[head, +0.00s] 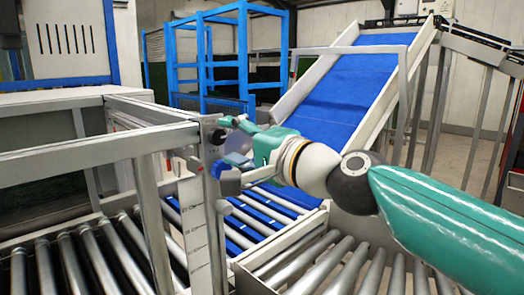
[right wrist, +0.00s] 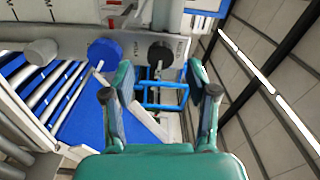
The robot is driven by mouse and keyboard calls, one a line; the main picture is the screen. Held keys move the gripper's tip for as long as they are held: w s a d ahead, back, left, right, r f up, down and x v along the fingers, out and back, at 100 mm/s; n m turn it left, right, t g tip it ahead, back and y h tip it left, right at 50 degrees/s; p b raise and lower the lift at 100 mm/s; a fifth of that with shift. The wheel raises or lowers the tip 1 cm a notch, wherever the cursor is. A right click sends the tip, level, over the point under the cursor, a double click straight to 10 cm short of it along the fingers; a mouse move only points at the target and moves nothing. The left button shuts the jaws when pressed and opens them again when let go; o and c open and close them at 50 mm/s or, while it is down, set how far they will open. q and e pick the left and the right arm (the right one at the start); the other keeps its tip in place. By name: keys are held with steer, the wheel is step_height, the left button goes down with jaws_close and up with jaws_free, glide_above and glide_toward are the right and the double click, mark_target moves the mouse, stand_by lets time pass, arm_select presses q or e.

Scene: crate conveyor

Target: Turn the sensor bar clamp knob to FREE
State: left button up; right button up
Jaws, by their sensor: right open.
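My right gripper (head: 234,143) reaches in from the right toward the grey post (head: 197,225) at the frame's corner. In the right wrist view the gripper (right wrist: 160,88) is open and empty. A round black knob (right wrist: 160,57) shows ahead, between the fingers and apart from them; small lettering beside it is too blurred to read. A blue knob (right wrist: 104,52) and a grey knob (right wrist: 41,52) sit in a row to its left. In the head view the blue knob (head: 217,169) is below the gripper. I cannot tell from labels which knob is the sensor bar clamp's.
Grey frame rails (head: 100,145) stand left of the post, above a roller conveyor (head: 70,262). More rollers (head: 345,265) lie at the front right. A blue inclined belt (head: 345,85) rises behind my right arm. A blue cage frame (head: 240,55) stands farther back.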

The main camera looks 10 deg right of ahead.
steer(key=v, duration=0.8)
steer(key=shift+s, duration=0.1)
